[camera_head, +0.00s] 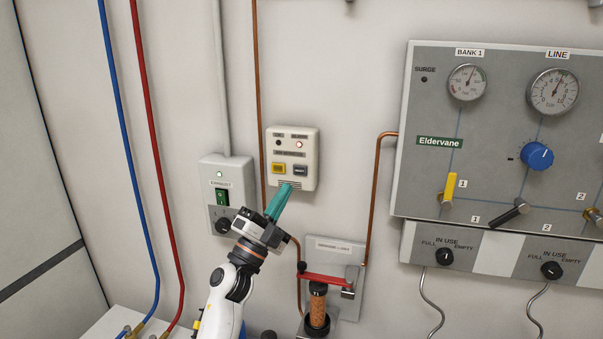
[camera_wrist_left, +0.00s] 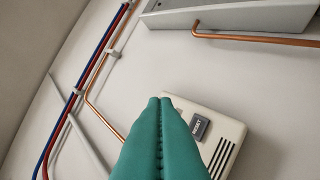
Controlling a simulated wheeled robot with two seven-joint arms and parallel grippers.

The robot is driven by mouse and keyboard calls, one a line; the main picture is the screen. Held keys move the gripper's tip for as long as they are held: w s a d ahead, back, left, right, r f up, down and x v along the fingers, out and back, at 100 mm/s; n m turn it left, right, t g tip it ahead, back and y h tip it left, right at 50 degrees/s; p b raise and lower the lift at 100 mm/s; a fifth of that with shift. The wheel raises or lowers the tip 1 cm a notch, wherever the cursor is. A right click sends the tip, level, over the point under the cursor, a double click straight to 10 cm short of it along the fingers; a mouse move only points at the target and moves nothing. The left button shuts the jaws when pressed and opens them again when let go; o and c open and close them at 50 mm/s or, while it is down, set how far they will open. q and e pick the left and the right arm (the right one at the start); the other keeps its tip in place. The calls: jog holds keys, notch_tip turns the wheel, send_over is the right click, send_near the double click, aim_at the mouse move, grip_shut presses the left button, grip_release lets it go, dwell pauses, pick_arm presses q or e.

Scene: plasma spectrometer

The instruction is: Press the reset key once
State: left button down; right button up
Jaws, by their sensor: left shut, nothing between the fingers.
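The reset key (camera_head: 300,170) is a dark grey key at the lower right of a cream alarm box (camera_head: 312,144) on the wall. The box also has a yellow key (camera_head: 278,168) and a lit red lamp. In the left wrist view the reset key (camera_wrist_left: 200,127) shows just right of the fingers, on the box (camera_wrist_left: 228,128). My left gripper (camera_head: 287,187) has teal fingers, shut and empty, with tips just below the keys in the head view. The fingertips (camera_wrist_left: 160,101) also show in the wrist view; I cannot tell whether they touch the box. My right gripper is not in view.
An exhaust switch box (camera_head: 228,173) with a green rocker is left of my gripper. A red-handled fitting with an amber column (camera_head: 317,307) stands below right. A grey gauge panel (camera_head: 500,120) fills the right. Copper, blue and red pipes run along the wall.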

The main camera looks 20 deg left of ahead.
aim_at(302, 167)
pick_arm(q)
jog(key=shift+w+a+b, duration=0.15)
jog(key=shift+w+b, duration=0.8)
jog(key=shift+w, duration=0.95)
jog(key=shift+w+a+b, duration=0.15)
jog(key=shift+w+b, duration=0.75)
jog(key=shift+w, duration=0.95)
jog(key=shift+f, duration=0.1)
jog(key=shift+w+a+b, duration=0.1)
jog(key=shift+w+b, duration=0.25)
jog(key=shift+b, duration=0.1)
jog(key=shift+w, duration=0.15)
jog(key=shift+w+b, duration=0.3)
jog(key=shift+s, duration=0.15)
jog(key=shift+s+p, duration=0.5)
jog(key=shift+s, duration=0.15)
